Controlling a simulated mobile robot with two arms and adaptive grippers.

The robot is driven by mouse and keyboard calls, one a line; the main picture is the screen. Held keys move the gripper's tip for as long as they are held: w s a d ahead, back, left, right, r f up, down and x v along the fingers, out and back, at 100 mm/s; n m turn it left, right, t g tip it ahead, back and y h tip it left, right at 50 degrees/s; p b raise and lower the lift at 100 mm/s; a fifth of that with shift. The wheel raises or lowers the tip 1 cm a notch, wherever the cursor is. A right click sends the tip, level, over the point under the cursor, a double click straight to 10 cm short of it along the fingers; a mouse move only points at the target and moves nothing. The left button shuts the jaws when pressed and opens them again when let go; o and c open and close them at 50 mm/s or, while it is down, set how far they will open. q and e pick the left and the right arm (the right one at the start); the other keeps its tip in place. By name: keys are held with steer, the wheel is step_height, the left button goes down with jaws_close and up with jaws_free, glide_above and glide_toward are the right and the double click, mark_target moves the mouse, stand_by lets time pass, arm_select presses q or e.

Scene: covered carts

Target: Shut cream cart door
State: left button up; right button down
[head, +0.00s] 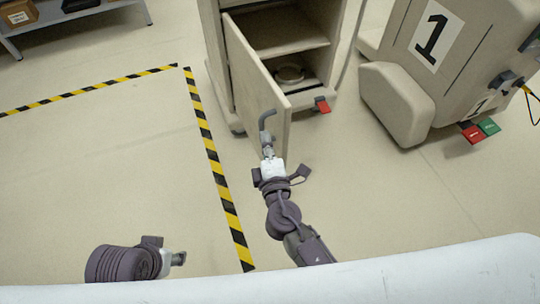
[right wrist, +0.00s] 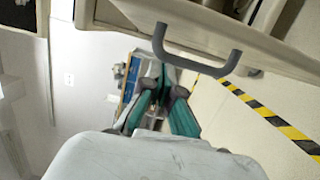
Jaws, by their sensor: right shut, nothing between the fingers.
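The cream cart (head: 225,75) stands at the top middle of the head view. Its door (head: 257,85) is swung open toward me, showing the shelves inside. A grey bar handle (head: 265,118) is on the door near its free edge; the handle also shows in the right wrist view (right wrist: 198,62). My right gripper (head: 267,148) is shut and empty, close to the handle; its fingertips (right wrist: 162,82) appear just beside the bar. I cannot tell whether they touch. My left gripper (head: 178,258) is low at left, away from the cart, its fingers too small to read.
A round dish-like item (head: 289,74) lies inside the cart. A red pedal (head: 321,104) sticks out at its base. A bulky beige unit marked 1 (head: 435,35) stands at right. Yellow-black tape (head: 215,165) marks the floor. The floor left of the door is clear.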

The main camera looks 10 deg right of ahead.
mark_target(281, 135)
steer(key=shift+w+d, duration=0.25)
steer(key=shift+d, duration=0.4)
steer(key=shift+w+d, duration=0.25)
steer(key=shift+d, duration=0.35)
steer(key=shift+w+d, duration=0.25)
steer(key=shift+d, duration=0.4)
steer(key=shift+d, duration=0.1)
